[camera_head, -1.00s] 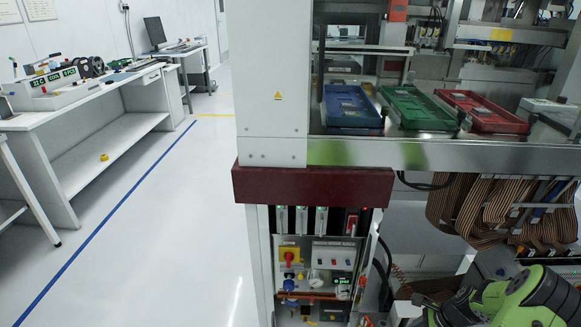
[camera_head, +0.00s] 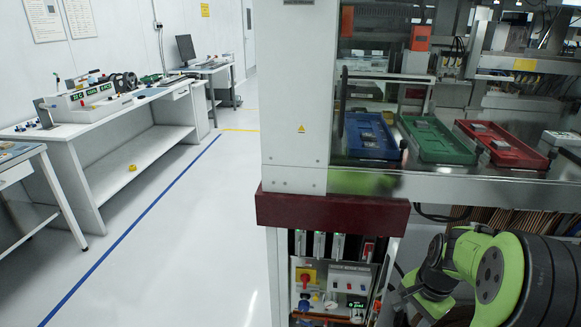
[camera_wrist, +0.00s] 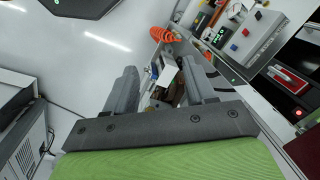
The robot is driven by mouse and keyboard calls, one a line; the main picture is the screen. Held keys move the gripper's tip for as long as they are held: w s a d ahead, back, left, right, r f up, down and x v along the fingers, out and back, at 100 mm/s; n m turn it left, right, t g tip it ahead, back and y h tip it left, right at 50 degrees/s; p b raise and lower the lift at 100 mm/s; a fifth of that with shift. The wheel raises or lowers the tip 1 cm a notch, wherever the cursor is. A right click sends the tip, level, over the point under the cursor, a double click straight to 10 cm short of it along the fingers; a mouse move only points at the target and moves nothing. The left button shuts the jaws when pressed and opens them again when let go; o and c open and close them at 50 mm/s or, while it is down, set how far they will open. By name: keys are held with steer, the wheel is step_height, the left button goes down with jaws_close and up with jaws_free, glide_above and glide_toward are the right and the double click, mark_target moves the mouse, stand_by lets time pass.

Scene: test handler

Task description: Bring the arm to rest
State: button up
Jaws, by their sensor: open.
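My green and black arm (camera_head: 490,275) shows at the lower right in the head view, in front of the test handler's lower part. My gripper (camera_wrist: 160,90) shows in the wrist view, with its two grey fingers apart. No held object shows between the fingers. Beyond them lie an orange coil (camera_wrist: 165,35) and some small parts that are too small to tell. In the head view the gripper itself cannot be made out.
The test handler holds a blue tray (camera_head: 348,150), a green tray (camera_head: 462,156) and a red tray (camera_head: 535,160) behind its metal front ledge. A dark red bumper (camera_head: 330,211) juts out below. A white workbench (camera_head: 80,135) stands left. The floor between is clear.

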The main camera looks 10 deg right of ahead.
steer(key=s+a+r+n+t+h+p, duration=0.1)
steer(key=s+a+r+n+p, duration=0.2)
steer(key=a+r, duration=0.4)
steer(key=s+a+r+n+t+p, duration=0.1)
steer(key=s+a+r+n, duration=0.3)
steer(key=r, duration=0.5)
steer(key=s+a+r+n+t+p, duration=0.2)
steer(key=s+a+r+n, duration=0.3)
steer(key=s, duration=0.4)
steer(key=shift+a+n, duration=0.8)
steer(key=shift+n, duration=0.1)
steer(key=shift+r, duration=0.15)
